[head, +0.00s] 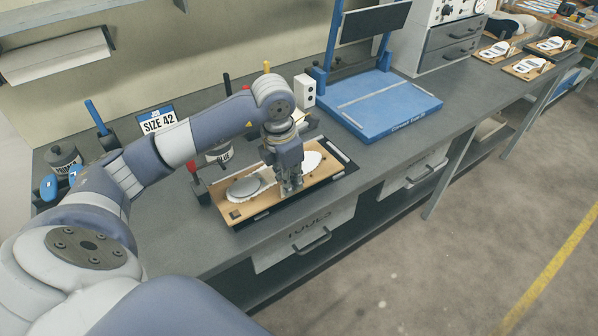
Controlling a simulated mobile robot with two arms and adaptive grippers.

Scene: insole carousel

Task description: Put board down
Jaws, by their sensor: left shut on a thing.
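A wooden board (236,210) with a white and grey insole (243,187) on it is at the front of the grey bench, near its front edge. My left gripper (289,190) points down over the middle of the board and is shut on the board. The gripper hides part of the board and the insole. I cannot tell whether the board touches the bench top or is slightly above it. My right gripper is not in view.
A blue press (380,104) stands to the right of the board. A "SIZE 42" sign (158,121), a glue pot (219,153) and a primer pot (64,158) stand behind and to the left. Several other boards with insoles (527,67) lie at the far right.

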